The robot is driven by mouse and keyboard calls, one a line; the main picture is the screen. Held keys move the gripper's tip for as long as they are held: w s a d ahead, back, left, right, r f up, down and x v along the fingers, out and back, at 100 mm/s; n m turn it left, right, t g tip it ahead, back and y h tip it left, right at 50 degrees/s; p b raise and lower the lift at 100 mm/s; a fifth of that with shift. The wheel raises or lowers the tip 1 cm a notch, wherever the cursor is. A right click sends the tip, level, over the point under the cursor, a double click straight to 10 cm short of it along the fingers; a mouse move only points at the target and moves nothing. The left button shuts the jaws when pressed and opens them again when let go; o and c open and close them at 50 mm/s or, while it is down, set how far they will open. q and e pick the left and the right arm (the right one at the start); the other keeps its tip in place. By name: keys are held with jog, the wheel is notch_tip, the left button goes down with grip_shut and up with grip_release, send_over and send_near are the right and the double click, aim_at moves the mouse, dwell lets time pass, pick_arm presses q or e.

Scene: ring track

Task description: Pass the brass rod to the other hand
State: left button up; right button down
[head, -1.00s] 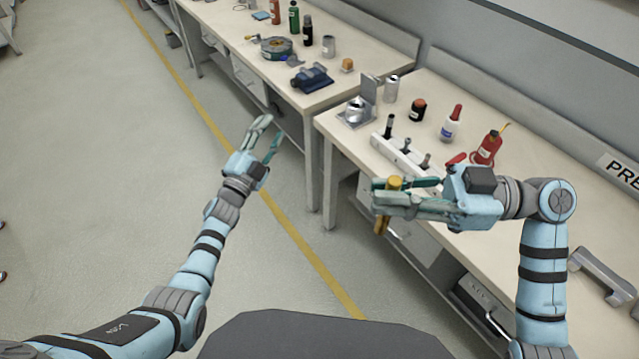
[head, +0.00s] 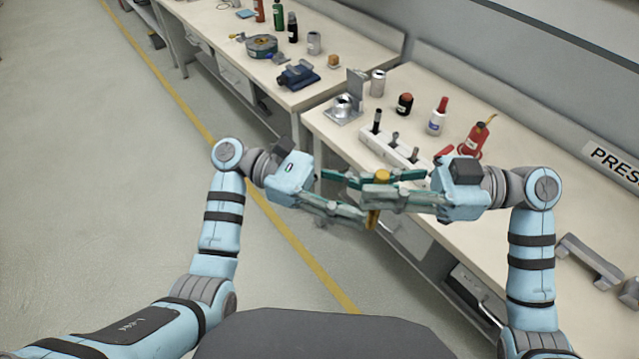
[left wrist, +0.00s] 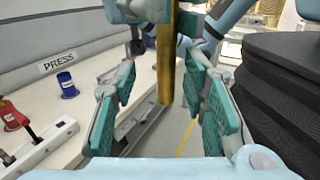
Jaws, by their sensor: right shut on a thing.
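The brass rod (head: 373,218) is held upright by my right gripper (head: 372,186), which is shut on it. The rod's top shows above the right fingers and its lower end below them. My left gripper (head: 358,200) is open, facing the right gripper from the left and slightly lower. In the left wrist view the rod (left wrist: 165,65) stands between the spread left fingers, near their tips, with gaps on both sides. The right gripper (left wrist: 145,10) shows there at the top edge.
The near workbench (head: 340,140) carries a white holder (head: 395,150) with tools, a red oil can (head: 477,138), a glue bottle (head: 437,118) and a can (head: 378,83). Both grippers are in front of its edge. Open floor (head: 120,200) lies to the left.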

jog(key=shift+d, duration=0.1)
pick_arm(q)
jog(key=x, duration=0.4)
jog(key=shift+d, duration=0.2)
jog(key=shift+c, duration=1.3)
grip_shut()
pick_arm(e)
jog(key=shift+s, duration=0.1)
jog(key=c, duration=1.5)
grip_release()
jog(key=shift+o, duration=0.3)
